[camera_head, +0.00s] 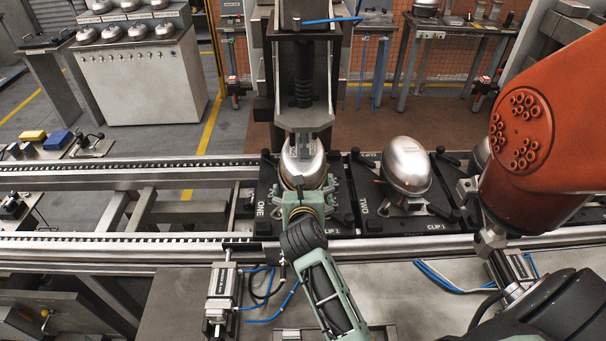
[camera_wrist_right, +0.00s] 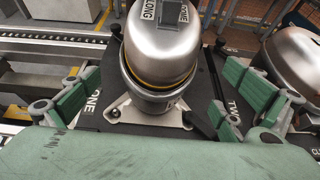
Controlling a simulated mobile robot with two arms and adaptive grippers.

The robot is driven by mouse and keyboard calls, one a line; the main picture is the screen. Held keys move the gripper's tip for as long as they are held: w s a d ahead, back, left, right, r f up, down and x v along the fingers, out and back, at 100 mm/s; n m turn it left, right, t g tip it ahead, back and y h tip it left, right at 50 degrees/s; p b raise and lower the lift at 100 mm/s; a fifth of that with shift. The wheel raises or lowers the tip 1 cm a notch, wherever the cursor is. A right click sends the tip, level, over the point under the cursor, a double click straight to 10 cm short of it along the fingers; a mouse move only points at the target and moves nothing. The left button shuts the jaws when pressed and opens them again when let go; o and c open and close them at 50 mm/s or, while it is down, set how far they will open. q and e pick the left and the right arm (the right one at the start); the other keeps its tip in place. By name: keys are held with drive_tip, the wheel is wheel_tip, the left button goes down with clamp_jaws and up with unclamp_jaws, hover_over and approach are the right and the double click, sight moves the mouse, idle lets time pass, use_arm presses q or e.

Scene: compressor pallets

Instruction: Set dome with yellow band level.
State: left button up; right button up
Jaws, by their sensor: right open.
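The dome with the yellow band (camera_head: 302,160) is a shiny metal cap on pallet ONE (camera_head: 262,215), below the press head. In the right wrist view the same dome (camera_wrist_right: 158,52) carries a "DOME LONG" label on top. Its yellow band runs just above a metal lower shell (camera_wrist_right: 158,104) with a bracketed foot. I cannot tell for sure whether the dome is level. My right gripper (camera_head: 305,192) is open at the dome's near side. Its green fingers (camera_wrist_right: 155,97) stand wide apart to either side, with visible gaps. My left gripper is not in view.
The press (camera_head: 303,75) stands over and behind the dome. Pallet TWO (camera_head: 370,222) is close on the right with another metal compressor (camera_head: 406,166). An orange robot arm (camera_head: 550,130) reaches in at the right. Conveyor rails (camera_head: 120,240) run across; the left stretch is empty.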

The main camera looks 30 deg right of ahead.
drive_tip(key=shift+p+x, duration=0.55)
drive_tip(key=shift+x, duration=3.1)
drive_tip(key=shift+c, duration=0.4)
drive_tip(key=c, duration=0.4)
drive_tip(key=shift+s+r, duration=0.1)
drive_tip(key=c, duration=1.4)
drive_tip(key=o, duration=1.9)
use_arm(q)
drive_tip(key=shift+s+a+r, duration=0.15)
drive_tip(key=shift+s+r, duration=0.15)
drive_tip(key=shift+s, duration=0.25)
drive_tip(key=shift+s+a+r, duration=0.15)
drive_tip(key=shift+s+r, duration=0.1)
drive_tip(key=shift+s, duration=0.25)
